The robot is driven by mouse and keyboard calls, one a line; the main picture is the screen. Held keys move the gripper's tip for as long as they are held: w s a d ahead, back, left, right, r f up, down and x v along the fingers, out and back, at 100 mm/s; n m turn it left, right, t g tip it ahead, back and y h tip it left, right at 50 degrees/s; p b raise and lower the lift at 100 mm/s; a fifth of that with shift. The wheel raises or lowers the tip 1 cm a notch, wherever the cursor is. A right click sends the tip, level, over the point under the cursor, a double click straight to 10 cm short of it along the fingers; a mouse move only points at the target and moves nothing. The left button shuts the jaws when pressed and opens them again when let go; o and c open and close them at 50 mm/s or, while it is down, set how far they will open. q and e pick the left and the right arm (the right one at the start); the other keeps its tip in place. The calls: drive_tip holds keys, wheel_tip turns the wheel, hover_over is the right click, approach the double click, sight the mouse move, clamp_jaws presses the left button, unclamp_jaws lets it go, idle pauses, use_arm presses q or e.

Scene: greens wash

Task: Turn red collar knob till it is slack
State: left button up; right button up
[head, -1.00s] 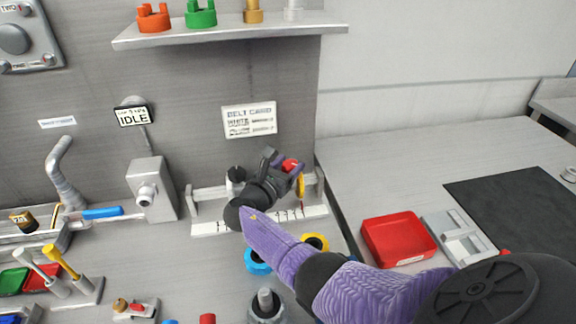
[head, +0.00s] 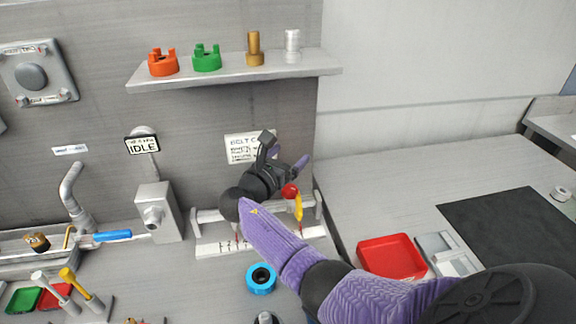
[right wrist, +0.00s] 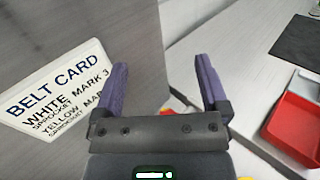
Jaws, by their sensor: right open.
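The red collar knob (head: 290,191) sits at the right part of the pale belt fixture (head: 212,247) against the back wall, with a yellow piece (head: 298,208) hanging just beside and below it. My right gripper (head: 285,150) is above and behind the knob in the head view, its fingers apart and not around it. In the right wrist view the two purple fingers (right wrist: 160,78) are open with nothing held between them. Whether the knob is slack cannot be seen. Part of the fixture is hidden behind my right arm. My left gripper is not in view.
The belt card (head: 238,148) is on the wall close behind the gripper. A shelf (head: 230,79) with coloured parts is above. A grey machine with an IDLE sign (head: 143,145) stands left. A blue ring (head: 261,278) lies in front; a red tray (head: 392,257) is to the right.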

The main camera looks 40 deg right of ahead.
sight(289, 194)
drive_tip(key=s+a+f+n+t+y+p, duration=0.45)
drive_tip(key=f+t+p, duration=0.2)
drive_tip(key=f, duration=0.25)
drive_tip(key=shift+n+t+h, duration=0.25)
drive_tip(key=shift+n, duration=0.1)
drive_tip(key=b+x, duration=0.1)
drive_tip(key=x, duration=0.1)
drive_tip(key=b+x, duration=0.2)
drive_tip(key=f+b+x, duration=0.1)
drive_tip(key=x, duration=0.2)
drive_tip(key=shift+s+f, duration=0.1)
drive_tip(key=shift+s, duration=0.05)
drive_tip(key=shift+d, duration=0.2)
